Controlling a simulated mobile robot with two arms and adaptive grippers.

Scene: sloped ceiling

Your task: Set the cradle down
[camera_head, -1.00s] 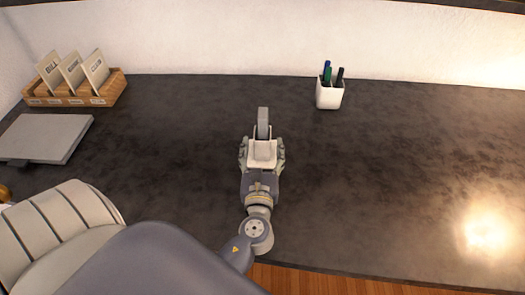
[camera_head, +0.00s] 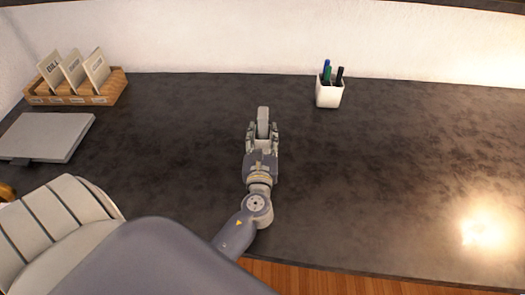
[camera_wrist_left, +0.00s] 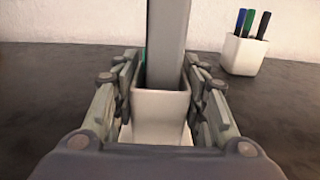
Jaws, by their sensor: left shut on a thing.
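The cradle (camera_wrist_left: 160,112) is a small white, open-topped holder in the left wrist view. A tall grey bar (camera_wrist_left: 168,45) stands up out of it; I cannot tell whether it is part of the cradle. My left gripper (camera_wrist_left: 160,105) is shut on the cradle, one finger on each side. In the head view my left gripper (camera_head: 262,138) is over the middle of the dark desk (camera_head: 400,170), with the grey bar (camera_head: 263,115) beyond the fingers. The cradle's underside is hidden, so I cannot tell whether it touches the desk. My right gripper is not in view.
A white pen cup (camera_head: 329,95) stands to the right, near the wall. A wooden card rack (camera_head: 75,97) and a flat grey slab (camera_head: 45,137) are at the left. The desk around the gripper and to its right is clear.

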